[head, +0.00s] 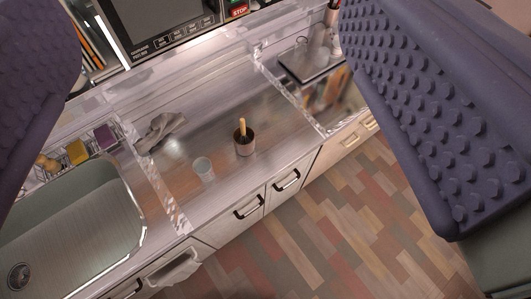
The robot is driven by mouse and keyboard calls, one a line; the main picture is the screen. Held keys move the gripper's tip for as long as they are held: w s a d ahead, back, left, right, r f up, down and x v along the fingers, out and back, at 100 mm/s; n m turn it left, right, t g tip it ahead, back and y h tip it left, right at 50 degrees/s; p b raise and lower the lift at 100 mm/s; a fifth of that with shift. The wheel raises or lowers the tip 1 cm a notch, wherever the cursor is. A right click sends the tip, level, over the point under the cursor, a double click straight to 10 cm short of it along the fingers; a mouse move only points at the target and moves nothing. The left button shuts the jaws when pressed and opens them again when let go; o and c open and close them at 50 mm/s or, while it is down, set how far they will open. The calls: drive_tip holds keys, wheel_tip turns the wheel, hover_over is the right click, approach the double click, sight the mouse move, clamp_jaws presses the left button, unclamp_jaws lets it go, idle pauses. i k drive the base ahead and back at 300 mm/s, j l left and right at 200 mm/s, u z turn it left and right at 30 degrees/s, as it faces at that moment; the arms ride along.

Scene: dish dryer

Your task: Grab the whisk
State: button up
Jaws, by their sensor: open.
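I cannot make out a whisk for certain. A small dark brown cup (245,148) stands on the steel counter in the middle of the view. A yellowish handle-like stick (242,127) rises from it; what is at its lower end is hidden inside the cup. My gripper (240,130) is open and empty. Its two dark purple studded fingers fill the left and right sides of the view, well apart. The cup shows between them, farther off and not touched.
A clear glass (204,168) and a crumpled grey cloth (160,130) are left of the cup. Transparent panels (160,190) flank this counter section. A sink (75,225) lies at left, a dark tray (312,62) behind right. Cabinets with handles (249,207) face open tiled floor.

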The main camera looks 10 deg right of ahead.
sight(241, 121)
drive_tip(key=i+l, duration=0.2)
drive_tip(key=i, duration=0.4)
drive_tip(key=i+l+z, duration=0.15)
drive_tip(key=i, duration=0.45)
drive_tip(key=l, duration=0.1)
